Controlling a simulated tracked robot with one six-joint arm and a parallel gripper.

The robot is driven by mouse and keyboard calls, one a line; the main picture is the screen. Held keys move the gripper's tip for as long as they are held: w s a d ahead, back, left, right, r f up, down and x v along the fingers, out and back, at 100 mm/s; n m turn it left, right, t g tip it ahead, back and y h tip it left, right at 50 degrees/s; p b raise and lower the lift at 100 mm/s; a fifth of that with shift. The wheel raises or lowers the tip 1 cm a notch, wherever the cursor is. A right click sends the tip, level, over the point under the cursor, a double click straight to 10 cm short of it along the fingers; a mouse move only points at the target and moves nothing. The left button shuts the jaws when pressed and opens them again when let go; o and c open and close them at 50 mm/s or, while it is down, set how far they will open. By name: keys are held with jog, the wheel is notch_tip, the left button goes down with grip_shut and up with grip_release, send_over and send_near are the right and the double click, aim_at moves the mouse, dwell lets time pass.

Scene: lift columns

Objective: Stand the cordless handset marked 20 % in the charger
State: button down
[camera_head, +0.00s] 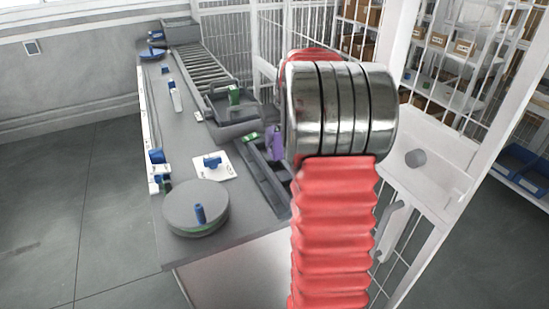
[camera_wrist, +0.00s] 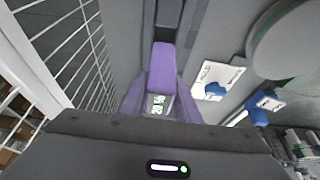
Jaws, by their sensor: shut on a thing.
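A purple handset (camera_wrist: 162,68) is between the fingers of my gripper (camera_wrist: 160,98) in the wrist view. My gripper is shut on it. In the head view a purple piece (camera_head: 275,143) shows just left of my arm, above a dark grey channel (camera_head: 266,178); my arm hides the rest of my gripper. I cannot surely pick out the charger; the channel also runs beyond the handset in the wrist view (camera_wrist: 169,18).
A white card (camera_head: 222,172) with a blue piece lies left of the channel. A round grey disc (camera_head: 182,214) with a blue peg stands at the near end of the bench. A grey tray (camera_head: 215,107) with a green block lies behind. A wire fence (camera_wrist: 85,45) runs along the left in the wrist view.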

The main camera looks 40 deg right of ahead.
aim_at(276, 152)
jog(key=shift+f, duration=1.3)
jog(key=shift+f, duration=1.9)
jog(key=c, duration=1.3)
grip_release()
jog(key=shift+c, duration=0.2)
jog(key=v, duration=1.2)
jog(key=shift+s, duration=0.1)
jog(key=shift+a, duration=0.15)
